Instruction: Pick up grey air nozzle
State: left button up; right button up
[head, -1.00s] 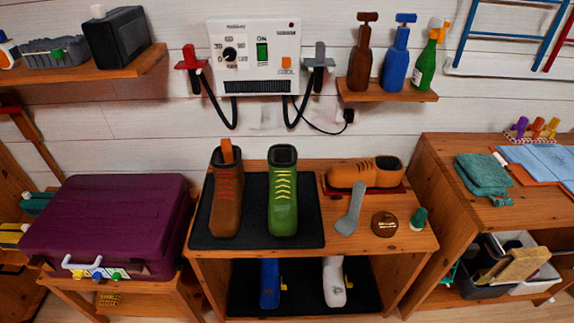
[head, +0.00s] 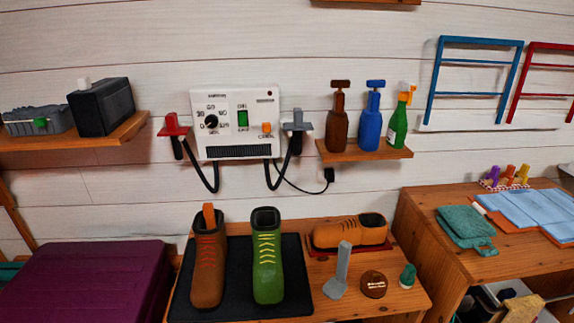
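The grey air nozzle (head: 297,124) hangs at the right side of a white wall-mounted control box (head: 238,122), with a black hose looping below it. A matching red nozzle (head: 173,130) hangs at the box's left side. The box has a dial, a green switch marked ON and an orange button. Neither of my grippers shows in the head view.
Below is a wooden bench (head: 349,303) with a brown boot (head: 208,266), a green boot (head: 267,262) and an orange shoe (head: 350,232). A bottle shelf (head: 364,151) is right of the nozzle. A purple case (head: 85,284) sits lower left.

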aim_at(299, 126)
jog(key=u, duration=0.05)
jog(key=k, duration=0.55)
jog(key=z, duration=1.3)
jog(key=i, duration=1.35)
jog(key=u, duration=0.2)
